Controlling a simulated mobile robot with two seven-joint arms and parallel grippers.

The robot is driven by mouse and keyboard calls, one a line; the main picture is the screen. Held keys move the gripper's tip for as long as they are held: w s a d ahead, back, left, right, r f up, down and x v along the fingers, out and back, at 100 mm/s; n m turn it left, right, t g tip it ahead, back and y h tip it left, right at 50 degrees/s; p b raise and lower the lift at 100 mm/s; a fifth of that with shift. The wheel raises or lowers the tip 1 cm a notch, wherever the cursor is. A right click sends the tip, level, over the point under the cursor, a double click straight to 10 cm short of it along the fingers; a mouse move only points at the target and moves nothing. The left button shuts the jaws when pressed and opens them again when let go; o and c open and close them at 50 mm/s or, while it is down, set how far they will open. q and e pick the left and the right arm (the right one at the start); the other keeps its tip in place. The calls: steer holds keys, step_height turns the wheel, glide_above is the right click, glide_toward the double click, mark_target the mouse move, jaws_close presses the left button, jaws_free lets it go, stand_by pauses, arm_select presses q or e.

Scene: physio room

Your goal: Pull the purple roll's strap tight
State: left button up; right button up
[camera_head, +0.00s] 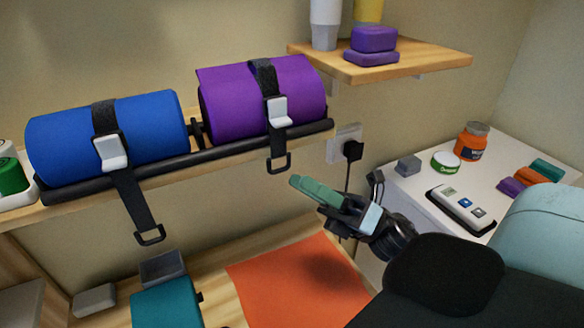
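The purple roll (228,103) lies on the wall shelf at the upper middle. Its black strap (263,76) runs over the top, through a pale grey buckle (278,111). The strap's short tail hangs over the black rail and ends in a dark rectangular ring (279,163). My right gripper (308,188), with green fingertips, is below and to the right of this ring, apart from it. The fingers are seen side-on, so their gap cannot be made out. My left gripper is not in view.
A blue roll (62,138) with its own buckle and longer strap tail (135,205) is beside the purple roll, on the left. A socket with a black plug (352,150) is right of the ring. An orange mat (300,281) lies below. A white cabinet top (410,185) holds jars.

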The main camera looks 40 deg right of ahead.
mark_target(279, 154)
steer(key=x, duration=0.2)
steer(key=shift+w+a+r+p, duration=0.1)
steer(key=shift+w+r+p, duration=0.05)
steer(key=shift+r+p, duration=0.25)
steer(key=shift+w+a+r, duration=0.25)
steer(key=shift+w+a, duration=0.2)
steer(key=shift+c, duration=0.2)
jaws_close()
